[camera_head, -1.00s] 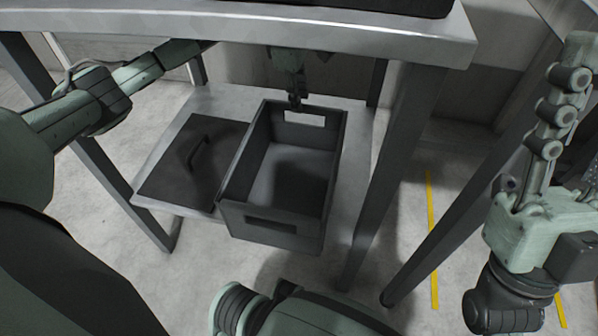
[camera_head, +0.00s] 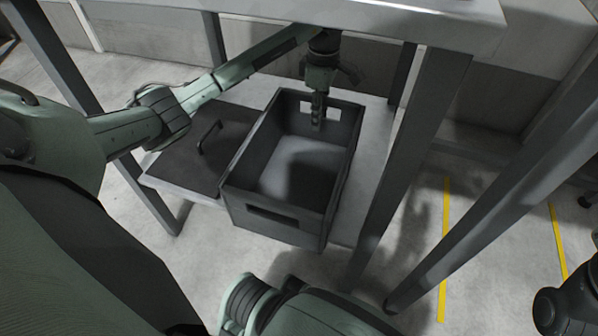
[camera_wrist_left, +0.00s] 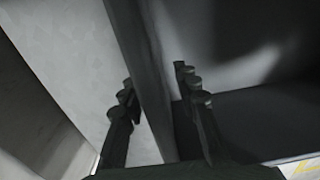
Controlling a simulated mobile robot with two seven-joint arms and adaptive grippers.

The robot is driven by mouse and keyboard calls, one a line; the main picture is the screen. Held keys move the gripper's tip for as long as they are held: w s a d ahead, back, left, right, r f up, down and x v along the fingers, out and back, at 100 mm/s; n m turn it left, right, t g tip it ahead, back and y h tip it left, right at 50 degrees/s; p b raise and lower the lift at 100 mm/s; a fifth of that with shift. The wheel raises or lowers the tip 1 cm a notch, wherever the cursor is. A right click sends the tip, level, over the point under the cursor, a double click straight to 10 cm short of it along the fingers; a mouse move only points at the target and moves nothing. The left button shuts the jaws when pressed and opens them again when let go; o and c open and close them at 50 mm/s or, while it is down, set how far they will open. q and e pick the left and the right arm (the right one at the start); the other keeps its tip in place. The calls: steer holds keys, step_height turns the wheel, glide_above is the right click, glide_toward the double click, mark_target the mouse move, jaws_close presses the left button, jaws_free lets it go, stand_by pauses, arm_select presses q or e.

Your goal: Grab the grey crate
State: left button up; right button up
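The grey crate (camera_head: 303,229) is an open, empty box on the low shelf under the table, with a handle slot in its near wall and another in its far wall. My left gripper (camera_head: 318,120) points down at the crate's far wall, with a finger in front of the far slot. In the left wrist view, the crate wall (camera_wrist_left: 142,60) runs between the two spread fingers of the left gripper (camera_wrist_left: 157,92). Gaps show beside the wall, so the gripper looks open around it.
The low shelf (camera_head: 368,158) also holds a dark flat panel with a handle (camera_head: 178,165), left of the crate. The tabletop (camera_head: 420,22) hangs above, close over my left arm. A table leg (camera_head: 410,150) stands right of the crate.

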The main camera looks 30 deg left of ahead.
arm_select(q)
steer(key=shift+f, duration=0.15)
jaws_close()
stand_by(0.4)
